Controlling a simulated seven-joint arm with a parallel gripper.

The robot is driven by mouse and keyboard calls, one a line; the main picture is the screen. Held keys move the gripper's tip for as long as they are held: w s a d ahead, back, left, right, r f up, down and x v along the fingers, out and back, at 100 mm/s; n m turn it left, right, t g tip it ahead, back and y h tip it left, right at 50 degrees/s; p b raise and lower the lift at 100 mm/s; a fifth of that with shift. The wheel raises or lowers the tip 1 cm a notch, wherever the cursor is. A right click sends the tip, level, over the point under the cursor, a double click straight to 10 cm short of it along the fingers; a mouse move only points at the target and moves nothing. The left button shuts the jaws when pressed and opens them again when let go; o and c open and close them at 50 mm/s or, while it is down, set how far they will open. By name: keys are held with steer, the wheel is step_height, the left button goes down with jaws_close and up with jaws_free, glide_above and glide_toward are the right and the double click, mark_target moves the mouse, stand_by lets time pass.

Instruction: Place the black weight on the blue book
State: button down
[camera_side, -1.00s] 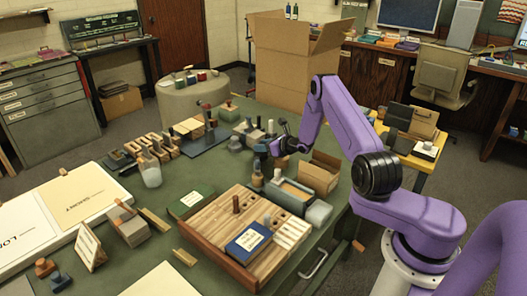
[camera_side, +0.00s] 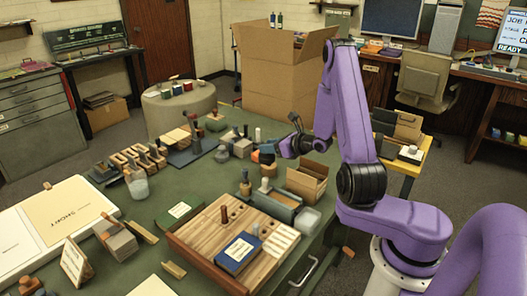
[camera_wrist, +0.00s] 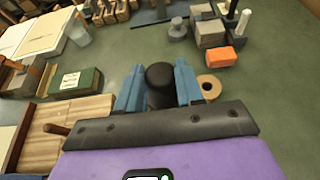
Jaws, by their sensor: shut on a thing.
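The black weight (camera_wrist: 160,82) is a dark, round-topped cylinder between the two blue fingers of my gripper (camera_wrist: 159,90) in the wrist view. My gripper is shut on it. In the side view my gripper (camera_side: 265,150) is over the green table, behind the small open carton, and the weight is small and hard to make out there. The blue book (camera_side: 240,252) lies flat with a white label on the wooden tray, at the near front of the table. It is well apart from my gripper. I cannot make it out in the wrist view.
The wooden tray (camera_side: 192,240) holds an upright brown peg (camera_side: 224,214) near the book. A green book (camera_side: 179,214) lies at its left. The open carton (camera_side: 307,181) and a grey bin (camera_side: 275,205) stand between gripper and tray. An orange block (camera_wrist: 220,57) and a tan ring (camera_wrist: 209,87) are near the fingers.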

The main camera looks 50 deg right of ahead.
steer(key=shift+s+a+r, duration=0.15)
steer(key=shift+s+r, duration=0.05)
steer(key=shift+s, duration=0.05)
steer(key=s+a+r+n+g+y, duration=0.35)
steer(key=s+a+n+y, duration=0.3)
steer(key=a, duration=0.45)
steer(key=s+a+r+n+g+y, duration=0.2)
steer(key=s+a+n+g+y, duration=0.2)
steer(key=s+a+n+y, duration=0.5)
steer(key=s+a+r+n+g+h, duration=0.25)
steer(key=s+a+g, duration=0.35)
steer(key=s, duration=0.4)
glide_above(242, 246)
steer(key=shift+y, duration=0.3)
step_height(242, 246, down, 11)
steer(key=shift+r, duration=0.1)
steer(key=shift+f, duration=1.5)
steer(key=shift+f, duration=0.15)
